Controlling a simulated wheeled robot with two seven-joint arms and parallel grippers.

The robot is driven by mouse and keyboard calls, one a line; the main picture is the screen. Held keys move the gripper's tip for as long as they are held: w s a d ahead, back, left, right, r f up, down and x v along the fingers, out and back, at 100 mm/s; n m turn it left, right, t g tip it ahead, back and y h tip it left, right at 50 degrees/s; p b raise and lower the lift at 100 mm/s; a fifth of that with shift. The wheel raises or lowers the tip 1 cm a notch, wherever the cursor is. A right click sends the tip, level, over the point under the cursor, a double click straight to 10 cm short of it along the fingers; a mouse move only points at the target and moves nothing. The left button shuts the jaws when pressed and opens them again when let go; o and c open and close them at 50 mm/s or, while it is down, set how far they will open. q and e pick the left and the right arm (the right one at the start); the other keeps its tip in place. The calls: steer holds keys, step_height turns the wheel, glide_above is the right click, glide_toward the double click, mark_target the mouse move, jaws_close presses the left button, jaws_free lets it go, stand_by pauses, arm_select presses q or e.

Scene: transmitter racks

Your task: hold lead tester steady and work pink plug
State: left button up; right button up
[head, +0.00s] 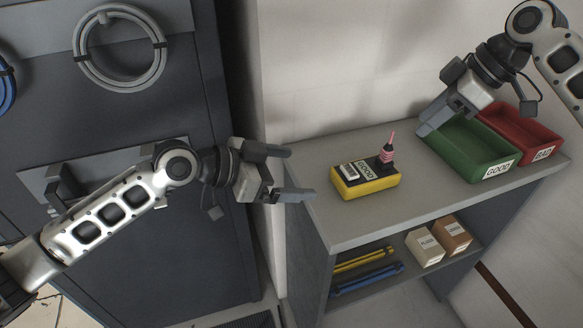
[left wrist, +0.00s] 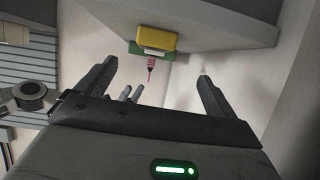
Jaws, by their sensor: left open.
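The lead tester (head: 366,183) is a yellow and black box with a "GOOD" label, standing on the grey shelf top. The pink plug (head: 388,148) stands upright at the right end of its top. In the left wrist view the yellow tester (left wrist: 157,41) and the pink plug (left wrist: 150,66) show beyond my fingers. My left gripper (head: 300,174) is open and empty, to the left of the tester and apart from it. My right gripper (head: 436,118) is over the near left end of the green bin; its fingertips' gap is not clear.
A green bin (head: 462,143) labelled "GOOD" and a red bin (head: 520,124) labelled "BAD" stand at the right of the shelf top. Small boxes (head: 425,248) and yellow and blue bars (head: 365,283) lie on the lower shelf. A dark cabinet with a coiled cable (head: 80,48) is at left.

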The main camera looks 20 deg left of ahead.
mark_target(347, 174)
arm_select(q)
steer(key=x, duration=1)
steer(key=d+r+x, duration=0.1)
steer(key=x, duration=0.4)
steer(key=shift+d+f, duration=0.1)
steer(key=shift+d, duration=0.1)
steer(key=c, duration=1.2)
